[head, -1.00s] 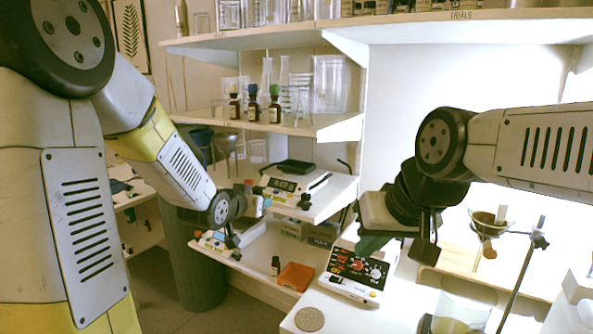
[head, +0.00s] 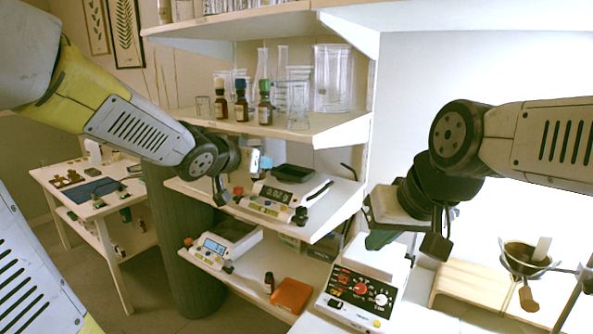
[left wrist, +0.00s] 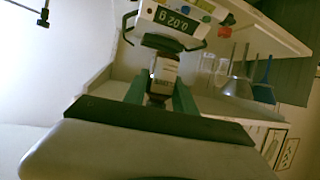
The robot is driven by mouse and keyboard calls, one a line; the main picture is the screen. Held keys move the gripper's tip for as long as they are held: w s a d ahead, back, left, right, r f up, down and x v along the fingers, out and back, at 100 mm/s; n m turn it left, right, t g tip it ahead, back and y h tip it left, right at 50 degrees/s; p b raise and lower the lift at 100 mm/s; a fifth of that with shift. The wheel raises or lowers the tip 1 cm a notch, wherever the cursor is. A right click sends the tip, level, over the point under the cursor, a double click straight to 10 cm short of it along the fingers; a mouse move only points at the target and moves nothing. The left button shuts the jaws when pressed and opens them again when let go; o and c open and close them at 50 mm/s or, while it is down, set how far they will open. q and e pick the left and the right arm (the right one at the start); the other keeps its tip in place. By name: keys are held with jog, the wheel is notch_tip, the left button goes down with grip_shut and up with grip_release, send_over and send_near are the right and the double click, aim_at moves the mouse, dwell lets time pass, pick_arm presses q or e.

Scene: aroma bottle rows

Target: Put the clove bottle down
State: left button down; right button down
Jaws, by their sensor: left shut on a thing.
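My left gripper (head: 250,165) is shut on a small brown bottle with a pale label (left wrist: 163,75). In the left wrist view the bottle is between the green fingers, its label too small to read for certain. In the head view it is held above the left end of the middle shelf, near a scale with a dark display (head: 278,193).
Three dropper bottles (head: 241,105) stand on the upper shelf beside glassware. The lower shelf holds another scale (head: 218,247), a small dark bottle (head: 268,282) and an orange-red tray (head: 291,295). The knobbed device (head: 358,290) stands at the right. A grey bin (head: 185,260) stands left.

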pick_arm(q)
jog(key=shift+w+d+f+t, duration=0.25)
jog(key=shift+w+f+t, duration=0.1)
jog(key=shift+w, duration=0.2)
jog(key=w+d+f, duration=0.1)
jog(key=w+d, duration=0.1)
jog(key=w, duration=0.4)
jog(key=w+d+f+t, duration=0.1)
jog(key=w+d, duration=0.2)
jog(key=w, duration=0.4)
jog(key=w+d+f+t+h, duration=0.1)
jog(key=w+d, duration=0.1)
jog(key=w, duration=0.4)
jog(key=shift+w+d+f, duration=0.1)
jog(key=shift+w+d, duration=0.05)
jog(key=f, duration=0.2)
jog(key=w+f, duration=0.1)
jog(key=f, duration=0.1)
jog(key=shift+w+d, duration=0.1)
jog(key=shift+d, duration=0.15)
jog(key=shift+w+r+g, duration=0.15)
jog(key=shift+r+g, duration=0.2)
jog(key=shift+w+d+f+g+y, duration=0.15)
jog(key=shift+w+g+y, duration=0.3)
jog(key=shift+g, duration=0.55)
jog(key=shift+f, duration=0.25)
jog(key=shift+f, duration=0.1)
